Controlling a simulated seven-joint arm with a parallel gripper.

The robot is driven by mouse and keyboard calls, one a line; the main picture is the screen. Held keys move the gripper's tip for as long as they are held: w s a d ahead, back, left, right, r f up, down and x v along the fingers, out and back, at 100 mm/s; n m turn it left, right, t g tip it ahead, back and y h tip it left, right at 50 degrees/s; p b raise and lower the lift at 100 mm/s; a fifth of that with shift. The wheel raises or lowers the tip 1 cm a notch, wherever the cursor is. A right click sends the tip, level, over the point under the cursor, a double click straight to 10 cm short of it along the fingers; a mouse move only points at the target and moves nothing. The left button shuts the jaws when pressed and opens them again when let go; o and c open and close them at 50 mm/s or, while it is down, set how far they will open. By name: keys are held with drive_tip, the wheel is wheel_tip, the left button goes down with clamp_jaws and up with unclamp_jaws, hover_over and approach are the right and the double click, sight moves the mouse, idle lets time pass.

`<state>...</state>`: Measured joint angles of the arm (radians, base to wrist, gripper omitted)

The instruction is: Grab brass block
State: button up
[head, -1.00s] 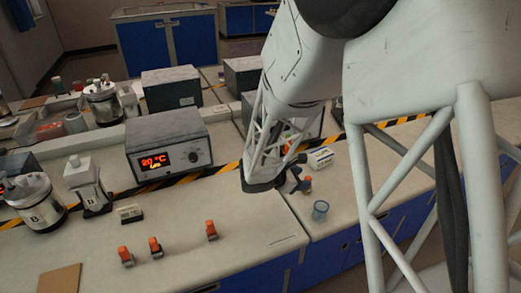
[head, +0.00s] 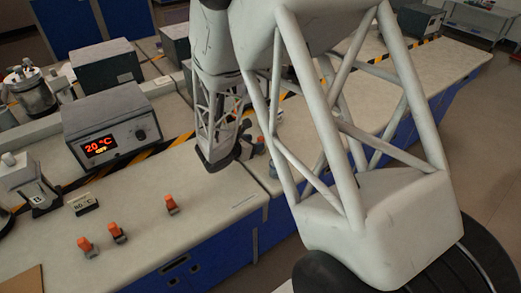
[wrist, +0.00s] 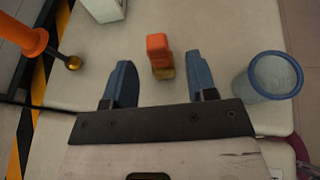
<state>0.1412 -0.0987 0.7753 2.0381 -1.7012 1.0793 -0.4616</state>
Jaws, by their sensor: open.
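In the wrist view a small block with an orange top and a brass-coloured lower part (wrist: 160,57) stands on the pale bench. My gripper (wrist: 159,72) is open, with one blue finger on each side of the block's line. The block lies a little beyond the fingertips, roughly centred between them, and I see no contact. In the head view my gripper (head: 243,150) is low over the bench, largely hidden by my arm. A small orange top (head: 260,141) shows just right of it.
A translucent blue-rimmed cup (wrist: 272,76) stands right of the fingers. An orange handle with a brass ball (wrist: 73,62) is at the left, and a white box (wrist: 104,8) is behind. A heater reading 20 °C (head: 112,125) is left.

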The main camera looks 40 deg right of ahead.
drive_tip(key=shift+w+d+f, duration=0.1)
drive_tip(key=shift+d+f, duration=0.15)
drive_tip(key=shift+d, duration=0.35)
drive_tip(key=shift+d, duration=0.1)
drive_tip(key=shift+x, duration=2.5)
drive_tip(key=shift+w, duration=0.1)
clamp_jaws()
